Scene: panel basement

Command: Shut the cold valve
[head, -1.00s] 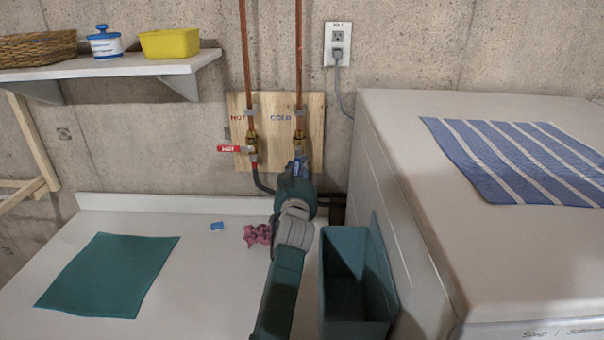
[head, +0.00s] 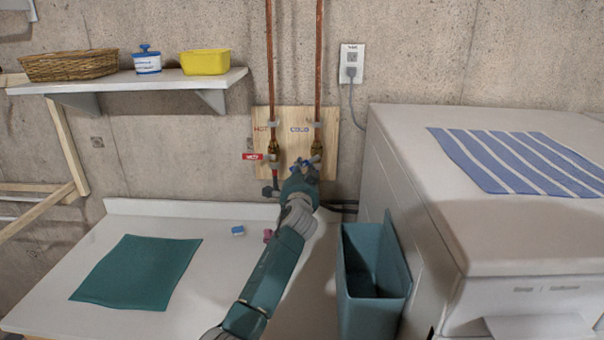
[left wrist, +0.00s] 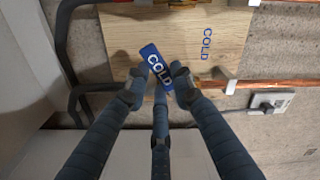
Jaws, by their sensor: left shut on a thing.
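The cold valve's blue handle, lettered COLD, shows in the left wrist view (left wrist: 157,66). It stands at a slant to the copper pipe there. My left gripper (left wrist: 159,82) is shut on this handle, with its fingertips at the handle's sides. In the head view my left gripper (head: 302,178) is in front of the cold valve's brass body (head: 316,148) and hides most of the handle. The wooden board (head: 345,140) behind carries the valves. My right gripper is not in view.
The hot valve's red handle (head: 252,156) sticks out left, crosswise to its pipe, close beside my left gripper. A teal bin (head: 372,310) and a white machine (head: 415,225) stand to the right. A shelf (head: 130,82) is at upper left. The counter (head: 60,310) holds a teal cloth (head: 137,275).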

